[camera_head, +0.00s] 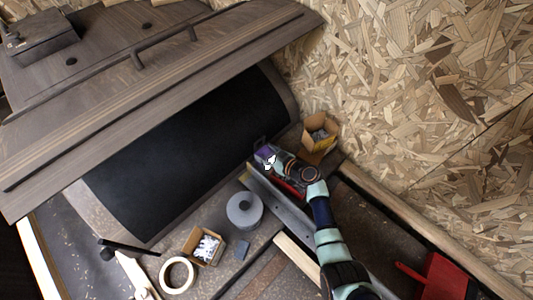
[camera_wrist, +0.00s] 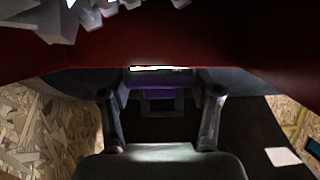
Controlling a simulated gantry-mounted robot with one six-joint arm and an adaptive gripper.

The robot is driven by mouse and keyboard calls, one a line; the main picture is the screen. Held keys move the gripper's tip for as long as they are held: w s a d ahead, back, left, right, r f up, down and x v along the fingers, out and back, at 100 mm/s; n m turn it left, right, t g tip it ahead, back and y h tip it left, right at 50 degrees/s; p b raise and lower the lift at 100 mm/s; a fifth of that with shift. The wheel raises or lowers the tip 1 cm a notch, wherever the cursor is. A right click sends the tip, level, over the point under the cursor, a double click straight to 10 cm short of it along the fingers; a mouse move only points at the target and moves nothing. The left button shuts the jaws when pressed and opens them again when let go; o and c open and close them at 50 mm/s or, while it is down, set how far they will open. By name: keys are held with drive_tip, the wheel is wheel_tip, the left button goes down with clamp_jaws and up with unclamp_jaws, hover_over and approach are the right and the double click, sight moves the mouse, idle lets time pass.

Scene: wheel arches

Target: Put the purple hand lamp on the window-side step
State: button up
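The purple hand lamp (camera_head: 264,152) is at the upper end of the narrow grey tray, right of the black curved arch cover. In the wrist view the lamp (camera_wrist: 160,88) lies between my two fingers, with a bright strip along its top edge and a dark frame-like loop below. My gripper (camera_head: 271,161) is at the lamp; it also shows in the wrist view (camera_wrist: 160,105) with its fingers far apart, one on each side of the lamp. Whether they touch it is unclear. I cannot tell which surface is the window-side step.
Beside the lamp stands an open cardboard box (camera_head: 318,134). The black arch cover (camera_head: 190,150) fills the middle. Lower down are a grey roll (camera_head: 244,210), a small box of parts (camera_head: 203,246) and a tape ring (camera_head: 177,274). A red container (camera_head: 443,278) is lower right.

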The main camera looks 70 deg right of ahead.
drive_tip(key=o, duration=0.4)
drive_tip(key=shift+c, duration=0.2)
drive_tip(key=shift+s+r, duration=0.15)
drive_tip(key=shift+r, duration=0.15)
drive_tip(key=p+v, duration=0.5)
drive_tip(key=v, duration=0.6)
drive_tip(key=shift+s+a, duration=0.2)
drive_tip(key=shift+s, duration=0.1)
